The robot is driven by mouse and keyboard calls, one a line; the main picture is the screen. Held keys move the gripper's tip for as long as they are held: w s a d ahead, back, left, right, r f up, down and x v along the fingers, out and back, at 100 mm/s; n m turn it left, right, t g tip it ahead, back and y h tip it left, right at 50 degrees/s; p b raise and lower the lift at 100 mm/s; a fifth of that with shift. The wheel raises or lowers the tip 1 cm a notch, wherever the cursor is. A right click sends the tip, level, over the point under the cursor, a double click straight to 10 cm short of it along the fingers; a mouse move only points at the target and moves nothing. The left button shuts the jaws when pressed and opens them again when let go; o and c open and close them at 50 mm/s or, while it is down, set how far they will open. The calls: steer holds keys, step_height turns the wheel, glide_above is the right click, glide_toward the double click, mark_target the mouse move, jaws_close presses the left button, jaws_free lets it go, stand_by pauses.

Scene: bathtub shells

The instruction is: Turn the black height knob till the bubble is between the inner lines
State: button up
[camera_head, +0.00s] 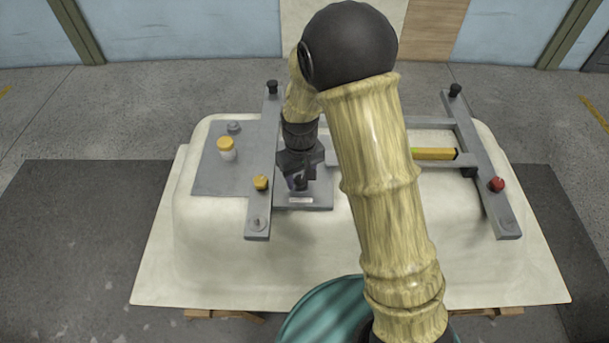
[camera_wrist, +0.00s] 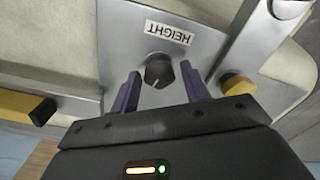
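The black height knob (camera_wrist: 159,72) stands on a grey plate (camera_wrist: 112,45) beside an upside-down HEIGHT label (camera_wrist: 169,32). A pale line shows on the knob's face. My gripper (camera_wrist: 160,76) is open, with one purple finger on each side of the knob and visible gaps between. In the head view my gripper (camera_head: 298,182) is over the same plate (camera_head: 320,203) and hides the knob. A yellow level (camera_head: 433,153) with a black end lies on the frame at the right, partly behind my arm. Its bubble and inner lines cannot be made out.
The frame rests on a cream tub shell (camera_head: 390,285). Black knobs (camera_head: 272,87) top the bars at the back. My arm covers the shell's middle.

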steer(key=shift+d, duration=0.1)
steer(key=c, duration=0.7)
steer(key=shift+o, duration=0.2)
steer(key=shift+w+r, duration=0.1)
steer(key=shift+w, duration=0.1)
steer(key=shift+d+m+p, duration=0.15)
steer(key=shift+m+p, duration=0.5)
steer(key=shift+m, duration=0.45)
steer(key=shift+a+m, duration=0.2)
steer(key=shift+m, duration=0.3)
steer(key=shift+a, duration=0.1)
steer(key=o, duration=1)
steer(key=shift+c, duration=0.2)
steer(key=shift+s, duration=0.1)
